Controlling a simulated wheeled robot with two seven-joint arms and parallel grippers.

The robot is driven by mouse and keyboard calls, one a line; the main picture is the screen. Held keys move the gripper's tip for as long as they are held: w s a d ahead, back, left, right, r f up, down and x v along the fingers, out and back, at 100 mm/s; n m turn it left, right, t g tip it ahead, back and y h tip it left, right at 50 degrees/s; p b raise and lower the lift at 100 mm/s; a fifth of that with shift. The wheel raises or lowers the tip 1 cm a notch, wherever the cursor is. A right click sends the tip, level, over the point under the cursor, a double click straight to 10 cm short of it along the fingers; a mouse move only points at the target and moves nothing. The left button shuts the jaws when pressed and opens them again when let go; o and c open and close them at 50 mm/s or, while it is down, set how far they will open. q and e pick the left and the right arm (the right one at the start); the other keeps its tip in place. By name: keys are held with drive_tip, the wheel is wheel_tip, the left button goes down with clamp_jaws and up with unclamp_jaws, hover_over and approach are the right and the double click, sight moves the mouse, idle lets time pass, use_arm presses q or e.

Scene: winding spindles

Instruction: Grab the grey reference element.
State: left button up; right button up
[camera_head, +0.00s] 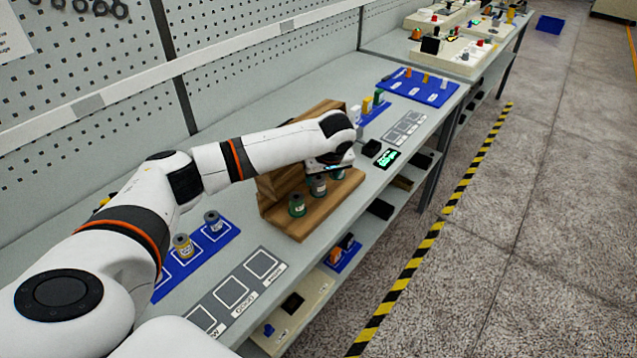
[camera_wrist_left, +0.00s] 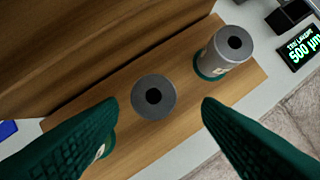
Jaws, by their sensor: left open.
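The grey reference element (camera_head: 318,186) stands upright on a wooden stand (camera_head: 335,197), in the middle of a row of three spindles. In the left wrist view the grey element (camera_wrist_left: 153,90) is seen from above, with a dark hole in its top. My left gripper (camera_wrist_left: 160,102) is open above it, with one dark green finger on each side and visible gaps to it. In the head view the left gripper (camera_head: 330,163) is over the stand, its fingers mostly hidden. My right gripper is not in view.
A green spindle (camera_head: 297,206) stands nearer, partly behind a finger in the wrist view. A grey cylinder with a green base (camera_wrist_left: 222,52) stands on the other side. The stand's wooden back (camera_head: 280,185) rises close by. A lit display (camera_head: 388,157) lies beyond.

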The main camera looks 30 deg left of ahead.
sight(319, 180)
use_arm(q)
drive_tip(key=x, duration=0.2)
drive_tip(key=p+x, duration=0.1)
drive_tip(key=shift+s+a+f, duration=0.1)
drive_tip(key=shift+a+f, duration=0.4)
drive_tip(key=shift+f, duration=0.25)
drive_tip(key=c, duration=1.1)
